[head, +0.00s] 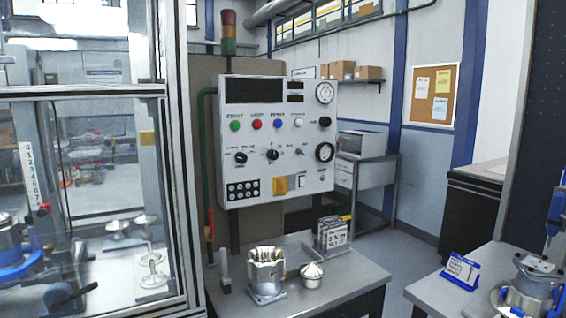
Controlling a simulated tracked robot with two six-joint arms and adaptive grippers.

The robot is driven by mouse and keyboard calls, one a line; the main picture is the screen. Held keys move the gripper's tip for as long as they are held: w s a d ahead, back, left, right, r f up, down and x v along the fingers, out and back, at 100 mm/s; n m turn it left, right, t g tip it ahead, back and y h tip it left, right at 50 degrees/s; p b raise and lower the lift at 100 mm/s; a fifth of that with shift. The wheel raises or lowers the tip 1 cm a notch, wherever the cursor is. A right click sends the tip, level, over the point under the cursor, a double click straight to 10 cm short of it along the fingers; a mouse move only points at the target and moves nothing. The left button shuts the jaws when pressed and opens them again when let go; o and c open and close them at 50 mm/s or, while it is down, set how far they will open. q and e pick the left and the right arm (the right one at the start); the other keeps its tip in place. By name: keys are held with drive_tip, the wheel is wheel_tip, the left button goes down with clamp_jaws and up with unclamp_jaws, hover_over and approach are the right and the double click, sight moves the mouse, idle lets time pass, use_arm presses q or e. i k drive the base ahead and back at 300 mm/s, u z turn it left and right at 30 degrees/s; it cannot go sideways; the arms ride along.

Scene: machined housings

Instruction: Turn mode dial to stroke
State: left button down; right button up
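A white control panel (279,135) stands upright in the middle of the head view, behind a metal table. It carries two black rotary dials, a left one (240,157) and a right one (272,155), each with small lettering around it. The lettering is too small to read, so I cannot tell which is the mode dial or what it points to. Another black knob (325,122) sits at the panel's right side. Neither of my grippers is in view, and nothing touches the panel.
Green, red, blue and white buttons line the panel above the dials. The metal table (345,275) in front holds a machined housing (266,272), a domed metal part (312,274) and a card rack (332,234). A glazed enclosure (168,200) stands close at left. Another bench is at right.

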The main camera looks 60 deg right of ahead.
sight(239, 157)
drive_tip(key=z, duration=0.05)
drive_tip(key=k, duration=1.3)
drive_tip(key=z, duration=0.65)
drive_tip(key=i, duration=1)
drive_tip(key=u, duration=0.05)
